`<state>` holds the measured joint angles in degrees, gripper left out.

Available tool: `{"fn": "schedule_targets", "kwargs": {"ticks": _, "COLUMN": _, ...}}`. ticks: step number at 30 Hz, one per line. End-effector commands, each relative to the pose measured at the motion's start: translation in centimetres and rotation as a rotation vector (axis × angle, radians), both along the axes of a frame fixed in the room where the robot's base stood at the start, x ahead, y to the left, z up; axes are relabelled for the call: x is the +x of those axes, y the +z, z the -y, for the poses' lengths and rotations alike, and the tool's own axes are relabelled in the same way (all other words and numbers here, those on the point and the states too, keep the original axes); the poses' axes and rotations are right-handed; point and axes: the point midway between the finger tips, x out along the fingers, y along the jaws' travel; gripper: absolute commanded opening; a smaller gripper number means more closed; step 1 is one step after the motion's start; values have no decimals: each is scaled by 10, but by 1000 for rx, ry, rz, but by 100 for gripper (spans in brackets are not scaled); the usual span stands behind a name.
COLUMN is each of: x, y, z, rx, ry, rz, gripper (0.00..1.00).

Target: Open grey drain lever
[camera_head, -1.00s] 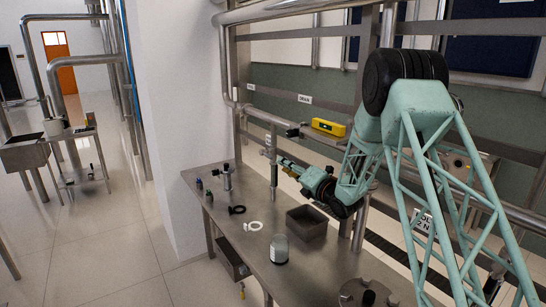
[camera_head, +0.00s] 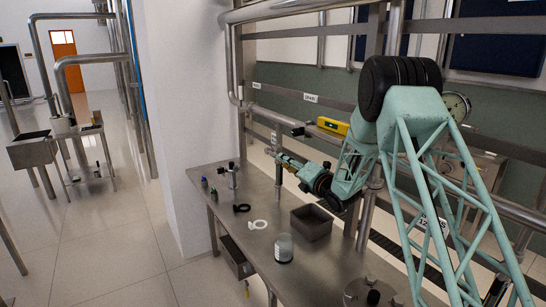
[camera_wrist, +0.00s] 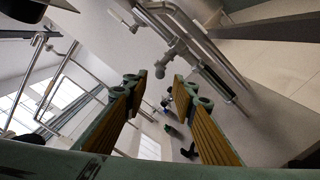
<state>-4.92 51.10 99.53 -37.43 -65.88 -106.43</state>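A small sign (camera_head: 311,97) hangs on the rail behind the bench. Below it a dark fitting (camera_head: 298,131) sits at the end of a horizontal pipe; I cannot tell whether it is the drain lever. A grey knob-ended fitting (camera_wrist: 162,71) on steel pipes shows ahead, just beyond the gap. No lever is clearly recognisable.
The steel bench (camera_head: 225,185) carries a dark tray (camera_head: 312,221), a jar (camera_head: 284,247), a white ring (camera_head: 258,224) and a black ring (camera_head: 242,208). A yellow box (camera_head: 332,125) sits on the rail. A white wall column (camera_head: 185,120) stands left of the bench.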

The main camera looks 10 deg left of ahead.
Motion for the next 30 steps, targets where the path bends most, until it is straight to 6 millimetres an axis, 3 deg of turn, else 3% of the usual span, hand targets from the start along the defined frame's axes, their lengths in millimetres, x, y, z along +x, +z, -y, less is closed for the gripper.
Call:
{"fn": "schedule_targets", "kwargs": {"ticks": 18, "x": 61, "y": -1, "z": -50, "rx": 1, "ry": 1, "rz": 1, "gripper": 25}}
{"fn": "schedule_targets", "kwargs": {"ticks": 30, "x": 76, "y": 0, "z": -60, "rx": 2, "ry": 0, "rz": 0, "gripper": 25}}
